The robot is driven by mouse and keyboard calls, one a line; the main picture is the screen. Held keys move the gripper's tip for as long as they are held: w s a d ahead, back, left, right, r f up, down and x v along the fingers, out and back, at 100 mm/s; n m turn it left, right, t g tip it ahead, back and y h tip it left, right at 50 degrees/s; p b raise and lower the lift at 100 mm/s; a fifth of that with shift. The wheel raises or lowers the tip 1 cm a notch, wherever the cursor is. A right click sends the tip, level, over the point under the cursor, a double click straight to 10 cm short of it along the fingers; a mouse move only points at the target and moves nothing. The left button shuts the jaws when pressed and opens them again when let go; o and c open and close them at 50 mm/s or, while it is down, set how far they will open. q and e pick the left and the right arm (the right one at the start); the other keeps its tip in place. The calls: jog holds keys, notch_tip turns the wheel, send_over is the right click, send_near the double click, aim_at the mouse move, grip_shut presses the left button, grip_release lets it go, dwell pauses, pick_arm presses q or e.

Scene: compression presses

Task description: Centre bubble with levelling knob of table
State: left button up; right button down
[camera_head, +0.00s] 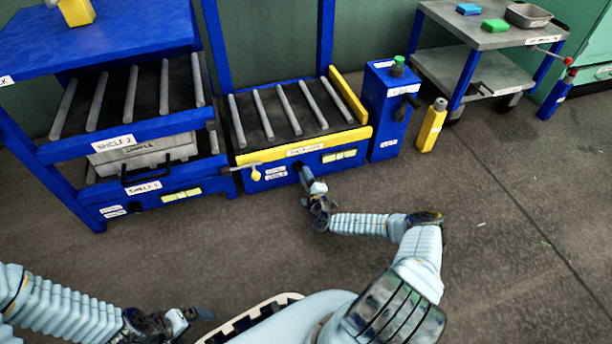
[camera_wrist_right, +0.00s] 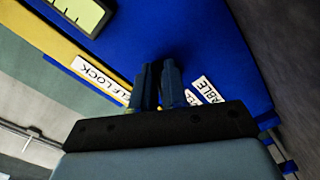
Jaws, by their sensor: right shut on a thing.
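The roller table (camera_head: 318,141) is blue with a yellow front rail and grey rollers. My right gripper (camera_head: 306,176) is at its blue front face, beside the table label (camera_head: 275,172) and left of the level vial (camera_head: 339,156). In the right wrist view the gripper (camera_wrist_right: 159,82) is shut on a dark knob (camera_wrist_right: 172,62), mostly hidden by the fingers. The yellow-green vial shows there at the upper left (camera_wrist_right: 82,12), cut by the frame. It has dark marks; I cannot make out the bubble's position. My left gripper (camera_head: 190,318) is low in the head view, away from the table; its opening is unclear.
A blue shelf rack (camera_head: 120,152) with a grey bin (camera_head: 140,155) stands left. A yellow-ended lever (camera_head: 256,173) sticks out left of my right gripper. A cart (camera_head: 485,70) is farther back. Floor in front is clear.

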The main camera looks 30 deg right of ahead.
jog(key=shift+f+m, duration=0.15)
jog(key=shift+m, duration=0.15)
jog(key=c, duration=1.2)
grip_release()
jog(key=shift+o, duration=0.2)
jog(key=shift+s, duration=0.1)
jog(key=p+v, duration=0.3)
jog(key=v, duration=0.9)
jog(key=shift+s+a, duration=0.15)
jog(key=shift+s, duration=0.1)
jog(key=shift+s+a, duration=0.15)
jog(key=shift+s, duration=0.4)
